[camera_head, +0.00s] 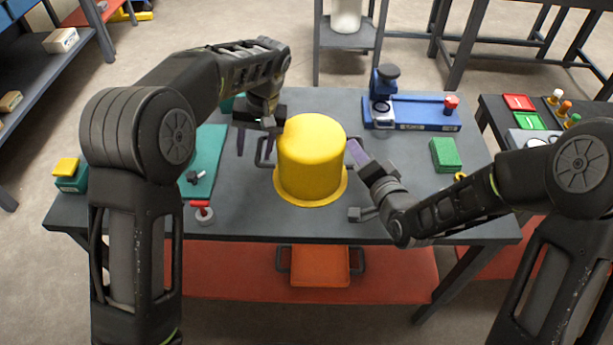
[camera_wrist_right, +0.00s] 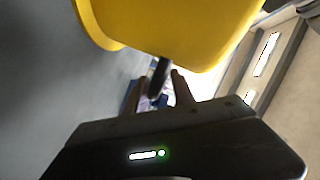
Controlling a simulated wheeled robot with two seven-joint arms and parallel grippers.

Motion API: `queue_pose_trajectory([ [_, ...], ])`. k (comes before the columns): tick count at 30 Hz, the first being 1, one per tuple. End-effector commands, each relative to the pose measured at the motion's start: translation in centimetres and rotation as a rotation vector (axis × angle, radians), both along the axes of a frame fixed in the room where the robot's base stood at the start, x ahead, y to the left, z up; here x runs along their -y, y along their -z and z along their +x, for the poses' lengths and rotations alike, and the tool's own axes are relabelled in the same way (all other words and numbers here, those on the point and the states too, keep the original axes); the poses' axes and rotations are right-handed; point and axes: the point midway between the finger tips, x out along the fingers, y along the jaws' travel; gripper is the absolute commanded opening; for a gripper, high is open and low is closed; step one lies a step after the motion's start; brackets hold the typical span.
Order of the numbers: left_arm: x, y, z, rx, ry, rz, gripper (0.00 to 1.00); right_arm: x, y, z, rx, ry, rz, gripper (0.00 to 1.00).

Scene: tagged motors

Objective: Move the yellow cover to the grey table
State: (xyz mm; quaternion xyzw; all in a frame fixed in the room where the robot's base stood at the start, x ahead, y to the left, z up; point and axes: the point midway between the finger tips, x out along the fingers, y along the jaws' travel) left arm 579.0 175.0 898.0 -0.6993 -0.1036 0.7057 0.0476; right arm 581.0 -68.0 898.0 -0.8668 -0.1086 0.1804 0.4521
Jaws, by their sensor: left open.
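The yellow cover (camera_head: 310,155), a domed cap with a flared rim and dark side handles, stands upright on the grey table (camera_head: 270,222). It also shows close up in the right wrist view (camera_wrist_right: 185,30). My left gripper (camera_head: 254,146) is open, pointing down at the cover's left side by the left handle (camera_head: 263,152). I cannot tell whether its fingers straddle that handle. My right gripper (camera_head: 356,153) is at the cover's right side.
A blue fixture (camera_head: 415,112) and a green block (camera_head: 446,155) are right of the cover. A teal board (camera_head: 208,150) lies left. An orange box (camera_head: 320,267) is on the red lower shelf. Another dark table (camera_head: 490,115) stands right, and a small grey stand (camera_head: 348,38) behind.

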Motion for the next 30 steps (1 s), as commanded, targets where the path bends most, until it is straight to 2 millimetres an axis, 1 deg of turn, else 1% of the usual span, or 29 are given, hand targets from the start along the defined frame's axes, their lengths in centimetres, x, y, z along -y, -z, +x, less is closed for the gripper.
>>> queue_pose_trajectory([
  [1,0.9,-0.1,0.0,0.001,0.009,-0.011,0.67,-0.8,0.2,-0.4,-0.005,-0.02,-0.002,0.35],
  [5,1.1,-1.1,0.1,0.005,0.01,-0.012,0.67,-0.9,0.3,-0.4,-0.007,-0.023,-0.003,0.35],
  [8,1.3,-2.3,0.1,0.006,0.01,-0.012,0.67,-1.0,0.3,-0.5,-0.009,-0.024,-0.003,0.35],
  [14,1.9,-5.6,0.1,0.008,0.01,-0.01,0.67,-1.0,0.4,-0.5,-0.01,-0.026,-0.003,0.35],
  [24,2.2,-7.7,0.2,0.007,0.009,-0.007,0.67,-1.0,0.1,-0.4,-0.004,-0.024,-0.001,0.35],
  [30,2.3,-8.0,0.2,0.008,0.009,-0.009,0.67,-0.9,-0.1,-0.3,0.0,-0.023,-0.001,0.35],
])
